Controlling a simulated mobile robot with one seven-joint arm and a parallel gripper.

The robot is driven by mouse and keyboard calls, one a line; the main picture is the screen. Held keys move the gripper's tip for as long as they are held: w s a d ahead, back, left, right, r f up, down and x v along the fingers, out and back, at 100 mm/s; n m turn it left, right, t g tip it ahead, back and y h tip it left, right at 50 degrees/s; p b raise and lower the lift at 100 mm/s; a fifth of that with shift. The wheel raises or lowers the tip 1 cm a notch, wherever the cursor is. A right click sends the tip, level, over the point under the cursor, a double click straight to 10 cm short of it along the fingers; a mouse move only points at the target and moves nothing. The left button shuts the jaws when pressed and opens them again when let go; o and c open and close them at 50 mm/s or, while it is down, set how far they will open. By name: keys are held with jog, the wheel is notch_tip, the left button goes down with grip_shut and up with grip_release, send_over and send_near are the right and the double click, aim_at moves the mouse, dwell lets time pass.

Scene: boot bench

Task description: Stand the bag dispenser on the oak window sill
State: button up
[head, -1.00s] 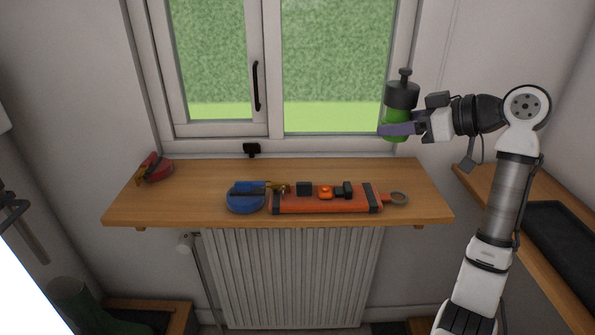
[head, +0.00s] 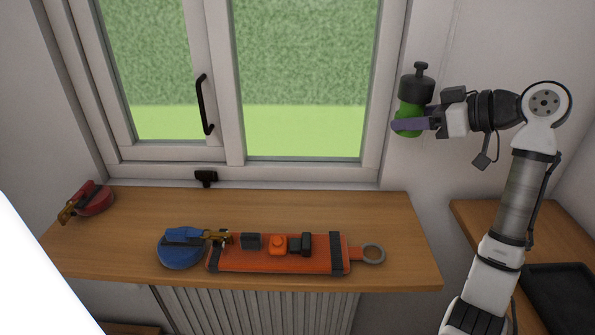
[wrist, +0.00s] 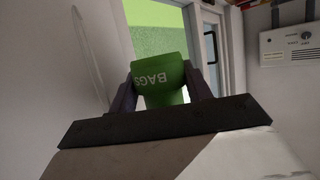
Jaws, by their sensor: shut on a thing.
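The bag dispenser is a green cylinder with a dark grey cap and knob (head: 417,90). My gripper (head: 408,125) is shut on its green body and holds it upright in the air, to the right of the window and above the sill's right end. In the wrist view the green dispenser (wrist: 160,82), lettered "BAGS", sits between the two fingers. The oak window sill (head: 390,215) is a wooden board below the window. Its right part is bare.
On the sill lie a blue round leash case (head: 181,250), an orange strap-like piece (head: 280,260) with a metal ring, and a red leash case (head: 95,200) at far left. A black window catch (head: 206,178) stands at the back. A wooden bench with a dark tray (head: 560,295) is at right.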

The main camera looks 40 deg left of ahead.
aim_at(391, 211)
jog(key=shift+s+f, duration=0.1)
jog(key=shift+f, duration=0.1)
notch_tip(391, 211, down, 20)
jog(key=p, duration=0.4)
jog(key=shift+r, duration=0.25)
jog(key=shift+f, duration=0.15)
jog(key=o, duration=1.1)
jog(key=shift+c, duration=0.2)
jog(key=shift+d+r, duration=0.1)
jog(key=shift+r, duration=0.15)
jog(key=p+v, duration=0.1)
jog(key=v, duration=0.6)
jog(key=shift+d, duration=0.15)
